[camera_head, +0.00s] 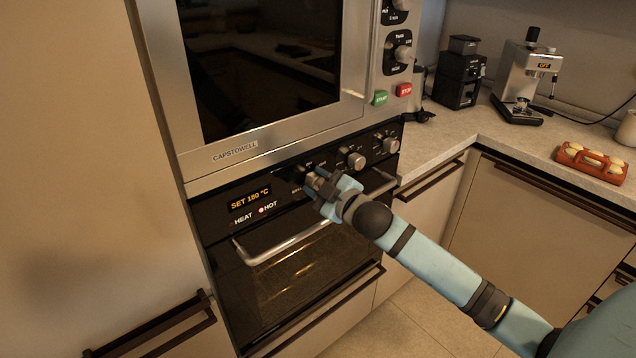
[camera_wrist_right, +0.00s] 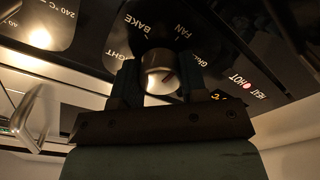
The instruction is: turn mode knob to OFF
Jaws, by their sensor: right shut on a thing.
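The mode knob (camera_wrist_right: 157,70) is a round metal knob on the black oven panel, ringed by the labels BAKE, FAN, LIGHT and one partly hidden label. A short dark reddish mark shows on its face. My right gripper (camera_head: 321,181) reaches the leftmost of the oven's knobs and covers most of it in the head view. In the wrist view, the fingers of my right gripper (camera_wrist_right: 159,84) stand on both sides of the mode knob, shut on it. The OFF label cannot be made out. My left gripper is out of view.
Two more oven knobs (camera_head: 356,160) sit to the right. The display (camera_head: 249,199) reads SET 180 °C, with the HOT lamp (camera_head: 261,211) lit. The oven door handle (camera_head: 290,243) runs below my gripper. A microwave (camera_head: 240,150) is above; the counter (camera_head: 440,137) is right.

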